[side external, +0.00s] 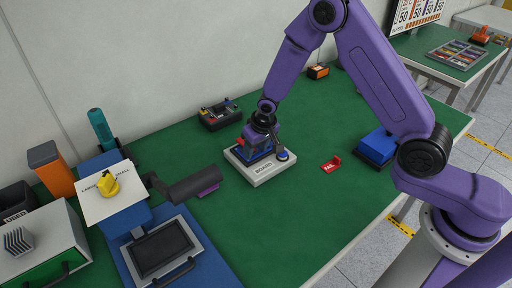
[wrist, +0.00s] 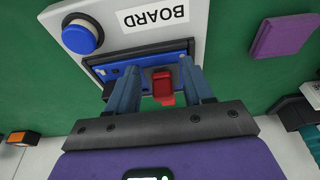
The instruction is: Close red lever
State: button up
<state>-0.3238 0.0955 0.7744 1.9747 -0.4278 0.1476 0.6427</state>
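The red lever (wrist: 163,88) stands out from a blue panel on the board and shows in the wrist view. My gripper (wrist: 158,68) is open, with one finger on each side of the lever and a gap visible around it. I cannot tell whether either finger touches the lever. The white box labelled BOARD (side external: 264,175) lies on the green table in the side view, and its label is upside down in the wrist view (wrist: 152,15). My gripper (side external: 258,143) is low over the board there and mostly hides the lever.
A round blue button (wrist: 80,36) is beside the panel on the board. A red FAIL piece (side external: 331,165) lies to the board's right. The green table in front is clear.

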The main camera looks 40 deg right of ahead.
jog(key=shift+r, duration=0.1)
jog(key=shift+r, duration=0.5)
jog(key=v, duration=1.6)
jog(key=shift+s, duration=0.25)
jog(key=shift+r, duration=0.1)
jog(key=shift+w, duration=0.15)
jog(key=c, duration=0.8)
jog(key=shift+w, duration=0.4)
grip_shut()
jog(key=w+g, duration=0.3)
jog(key=w, duration=0.3)
notch_tip(320, 180, down, 13)
jog(key=shift+s+f, duration=0.1)
jog(key=shift+f, duration=0.05)
